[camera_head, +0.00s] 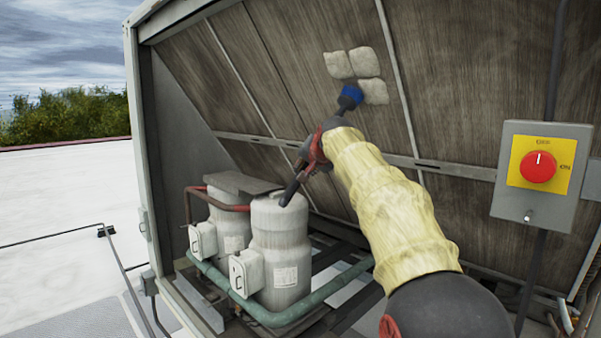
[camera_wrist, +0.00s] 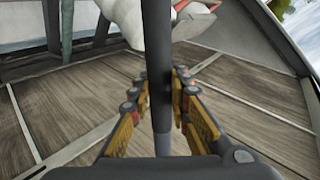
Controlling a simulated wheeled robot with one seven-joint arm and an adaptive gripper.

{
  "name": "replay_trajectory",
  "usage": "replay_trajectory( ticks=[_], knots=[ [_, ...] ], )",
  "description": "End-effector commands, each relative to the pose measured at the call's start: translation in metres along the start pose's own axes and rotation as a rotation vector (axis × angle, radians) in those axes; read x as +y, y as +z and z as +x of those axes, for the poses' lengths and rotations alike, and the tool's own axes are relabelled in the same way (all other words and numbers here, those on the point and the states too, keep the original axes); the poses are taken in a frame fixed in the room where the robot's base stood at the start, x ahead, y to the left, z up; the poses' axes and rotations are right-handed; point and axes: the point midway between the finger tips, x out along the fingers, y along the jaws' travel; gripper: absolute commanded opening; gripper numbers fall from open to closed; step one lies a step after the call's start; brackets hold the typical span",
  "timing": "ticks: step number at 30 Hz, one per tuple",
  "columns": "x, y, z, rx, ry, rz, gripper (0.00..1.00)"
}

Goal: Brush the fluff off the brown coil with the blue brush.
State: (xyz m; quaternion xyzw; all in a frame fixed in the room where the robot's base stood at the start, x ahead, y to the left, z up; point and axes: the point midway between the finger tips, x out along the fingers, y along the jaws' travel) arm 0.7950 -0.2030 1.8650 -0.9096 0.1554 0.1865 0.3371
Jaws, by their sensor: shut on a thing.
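The brown coil (camera_head: 285,75) is a large slanted panel with streaked brown fins, split by grey strips; it also shows in the wrist view (camera_wrist: 60,105). Several pale pads of fluff (camera_head: 364,62) cling to its upper middle. The blue brush (camera_head: 350,95) has its blue head at the lower edge of the fluff, overlapping it in the picture; whether it touches the coil I cannot tell. My gripper (camera_head: 318,150) is shut on the brush's dark handle, which runs between the yellow-padded fingers in the wrist view (camera_wrist: 162,90). No fluff shows in the wrist view.
Two grey-white compressors (camera_head: 278,250) stand below the coil, with a red pipe (camera_head: 215,200) and a green pipe (camera_head: 285,318) around them. A grey switch box (camera_head: 541,175) with a red knob is at the right. The white roof (camera_head: 65,200) lies open at the left.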

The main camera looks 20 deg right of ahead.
Motion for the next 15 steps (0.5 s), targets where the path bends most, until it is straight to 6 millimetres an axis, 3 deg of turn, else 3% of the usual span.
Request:
replay_trajectory(
  ticks=[15],
  knots=[
    [0.020,-0.001,-0.025,0.004,-0.001,-0.001,0.00]
  ],
)
